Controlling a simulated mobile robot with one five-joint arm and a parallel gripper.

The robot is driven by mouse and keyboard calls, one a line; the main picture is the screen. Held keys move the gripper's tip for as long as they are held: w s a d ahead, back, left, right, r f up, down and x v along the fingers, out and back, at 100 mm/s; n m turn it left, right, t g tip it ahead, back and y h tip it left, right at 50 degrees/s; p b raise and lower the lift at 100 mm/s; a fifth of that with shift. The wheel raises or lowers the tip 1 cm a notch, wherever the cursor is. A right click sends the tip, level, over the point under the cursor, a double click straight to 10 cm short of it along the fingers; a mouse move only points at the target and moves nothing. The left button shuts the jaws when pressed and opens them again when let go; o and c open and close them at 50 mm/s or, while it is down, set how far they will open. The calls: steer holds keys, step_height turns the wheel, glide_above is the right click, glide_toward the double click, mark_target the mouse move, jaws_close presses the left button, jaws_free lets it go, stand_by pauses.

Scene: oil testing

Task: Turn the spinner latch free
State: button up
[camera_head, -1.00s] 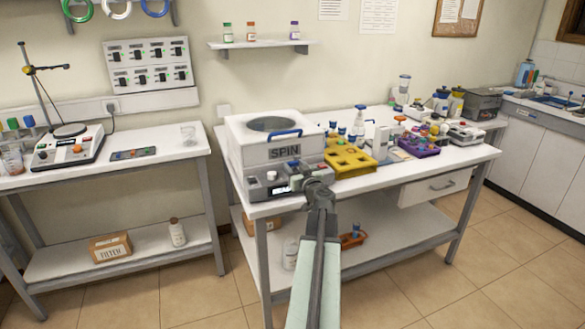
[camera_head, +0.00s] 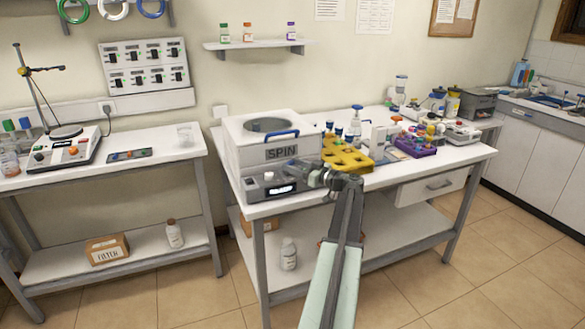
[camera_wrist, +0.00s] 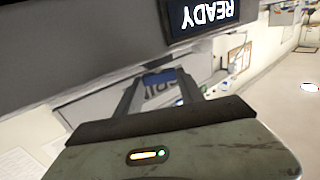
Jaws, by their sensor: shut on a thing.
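The spinner (camera_head: 240,150) is a white box marked SPIN on the near left of the middle bench, its lid shut with a blue handle (camera_head: 282,135). Its grey front panel has a dark knob and a lit display (camera_head: 282,189); the display reads READY, upside down, in the wrist view (camera_wrist: 200,14). My gripper (camera_head: 312,177) reaches in from the right at the panel's right end. In the wrist view, its fingers (camera_wrist: 158,84) are shut on a small blue piece (camera_wrist: 158,77), apparently the latch. In the head view my gripper hides the latch.
A yellow rack (camera_head: 346,158) stands just right of the spinner, close to my wrist. Farther right are a purple rack (camera_head: 416,147) and several bottles. The left bench (camera_head: 100,155) holds a hotplate stirrer. The floor in front is clear.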

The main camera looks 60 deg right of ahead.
steer(key=n+y, duration=0.2)
steer(key=y, duration=0.1)
steer(key=d+n+y, duration=0.1)
steer(key=n+y, duration=0.1)
steer(key=y, duration=0.1)
steer(key=shift+w+d+r+g, duration=0.1)
steer(key=shift+w+d+g, duration=0.1)
steer(key=shift+g, duration=0.1)
steer(key=shift+n+g+y, duration=0.4)
steer(key=shift+n+y, duration=0.4)
steer(key=shift+y, duration=0.5)
steer(key=o, duration=1.4)
steer(key=shift+w+a, duration=0.1)
steer(key=shift+c, duration=0.2)
steer(key=v, duration=0.8)
